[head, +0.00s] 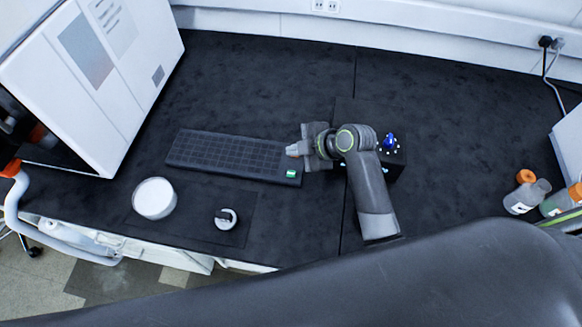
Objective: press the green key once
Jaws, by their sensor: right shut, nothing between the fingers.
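The black keyboard (225,153) lies on the dark bench, left of the picture's middle. The green key (291,174) is at its right end, near the front corner, and shows clear. My right gripper (291,151) is shut and empty. Its fingertips point left and show over the keyboard's right end, just behind the green key in the picture. The fingertips look apart from the key; their height above the keyboard is hard to tell. My left gripper is not in view.
A white round container (154,198) and a small dark-and-white item (226,218) stand in front of the keyboard. A black box with a blue knob (390,140) sits beside my right arm. A large white instrument (95,80) fills the back left.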

